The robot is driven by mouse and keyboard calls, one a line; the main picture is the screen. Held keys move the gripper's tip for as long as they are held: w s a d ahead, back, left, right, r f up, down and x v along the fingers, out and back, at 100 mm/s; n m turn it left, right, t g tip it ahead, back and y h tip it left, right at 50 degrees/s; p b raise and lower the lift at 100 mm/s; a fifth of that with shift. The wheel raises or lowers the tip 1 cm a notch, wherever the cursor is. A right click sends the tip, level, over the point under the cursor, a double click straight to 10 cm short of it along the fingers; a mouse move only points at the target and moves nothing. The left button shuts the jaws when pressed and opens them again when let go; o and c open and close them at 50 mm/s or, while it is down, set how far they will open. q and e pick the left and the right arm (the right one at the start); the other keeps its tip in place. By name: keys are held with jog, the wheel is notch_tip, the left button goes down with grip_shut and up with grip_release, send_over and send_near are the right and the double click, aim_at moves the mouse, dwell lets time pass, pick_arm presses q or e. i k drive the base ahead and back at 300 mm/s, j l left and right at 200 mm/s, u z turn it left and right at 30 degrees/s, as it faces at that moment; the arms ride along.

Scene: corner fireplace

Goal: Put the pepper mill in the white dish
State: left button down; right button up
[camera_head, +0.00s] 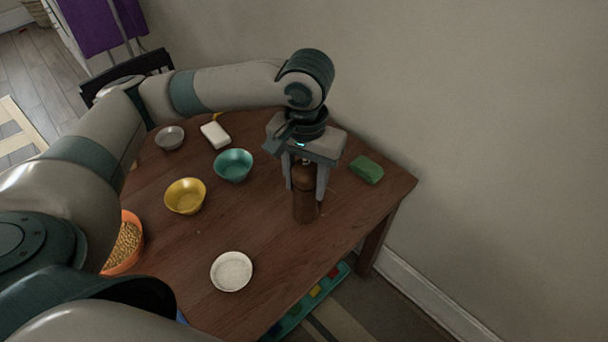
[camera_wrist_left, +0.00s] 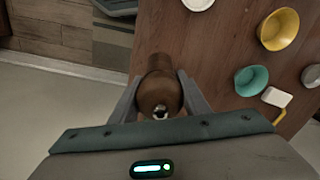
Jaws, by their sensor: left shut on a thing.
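The pepper mill (camera_head: 305,205) is brown and stands upright on the wooden table, near its right part. My left gripper (camera_head: 307,190) comes down over it from above and is shut on its upper part. In the left wrist view the pepper mill (camera_wrist_left: 160,92) sits between the two fingers of my left gripper (camera_wrist_left: 160,100). The white dish (camera_head: 231,271) is a small round bowl near the front edge of the table, to the lower left of the mill. It also shows at the top of the left wrist view (camera_wrist_left: 198,4). My right gripper is not in view.
A teal bowl (camera_head: 233,165), a yellow bowl (camera_head: 185,196), a grey bowl (camera_head: 170,138) and a white block (camera_head: 215,135) stand left of the mill. A green block (camera_head: 366,169) lies to its right. An orange bowl (camera_head: 127,244) is at the left. Table between mill and dish is clear.

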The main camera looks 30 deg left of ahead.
aim_at(233, 274)
jog(key=l+u, duration=0.15)
jog(key=u, duration=0.25)
jog(key=l+u, duration=0.15)
jog(key=u, duration=0.25)
jog(key=k+l+u, duration=0.1)
jog(key=u, duration=0.3)
